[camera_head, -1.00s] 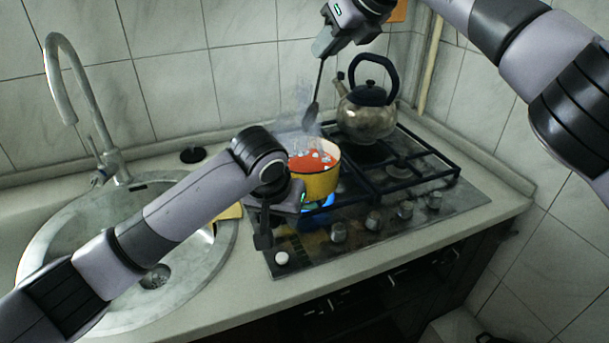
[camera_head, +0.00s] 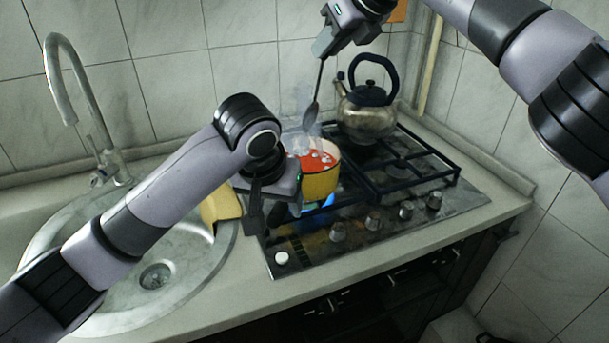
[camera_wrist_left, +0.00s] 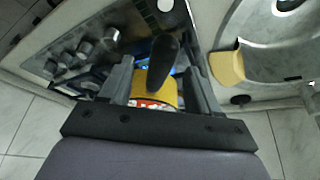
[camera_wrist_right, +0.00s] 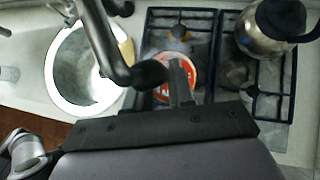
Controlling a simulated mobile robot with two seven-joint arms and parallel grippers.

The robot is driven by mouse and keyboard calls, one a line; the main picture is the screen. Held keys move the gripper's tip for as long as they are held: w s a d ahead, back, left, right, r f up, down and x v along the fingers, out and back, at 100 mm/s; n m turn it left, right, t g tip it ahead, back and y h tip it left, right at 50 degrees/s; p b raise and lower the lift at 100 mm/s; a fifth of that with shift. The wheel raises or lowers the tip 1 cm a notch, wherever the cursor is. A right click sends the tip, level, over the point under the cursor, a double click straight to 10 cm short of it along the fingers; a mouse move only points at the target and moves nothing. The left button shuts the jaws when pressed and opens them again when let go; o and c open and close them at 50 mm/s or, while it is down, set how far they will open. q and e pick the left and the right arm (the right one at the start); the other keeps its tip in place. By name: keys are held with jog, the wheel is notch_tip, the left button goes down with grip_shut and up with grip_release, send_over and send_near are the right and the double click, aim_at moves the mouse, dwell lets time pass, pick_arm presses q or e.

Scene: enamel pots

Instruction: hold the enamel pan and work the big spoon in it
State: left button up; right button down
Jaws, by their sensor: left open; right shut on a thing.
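The yellow enamel pan (camera_head: 321,185) stands on the lit front-left burner, with red food and pale bits in it. My left gripper (camera_head: 273,205) is beside its near-left side. In the left wrist view, the pan's dark handle (camera_wrist_left: 164,62) lies between the open fingers (camera_wrist_left: 160,88); I cannot tell whether they touch it. My right gripper (camera_head: 323,48) is shut on the big spoon (camera_head: 312,110). The spoon hangs bowl down, above and behind the pan, outside the food. The right wrist view shows the pan's red contents (camera_wrist_right: 180,68) beyond the fingers.
A metal kettle (camera_head: 368,118) with a dark handle stands on the back of the black-grated hob (camera_head: 405,190). The sink (camera_head: 200,275) and tall tap (camera_head: 62,80) are at the left. A yellow item (camera_head: 220,205) lies by the sink's right rim. A blue flame (camera_head: 320,203) burns under the pan.

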pick_arm(q)
jog(key=v, duration=0.6)
jog(key=shift+s+r, duration=0.1)
jog(key=shift+r, duration=0.05)
notch_tip(320, 180, up, 6)
jog(key=shift+f, duration=0.1)
jog(key=shift+s, duration=0.1)
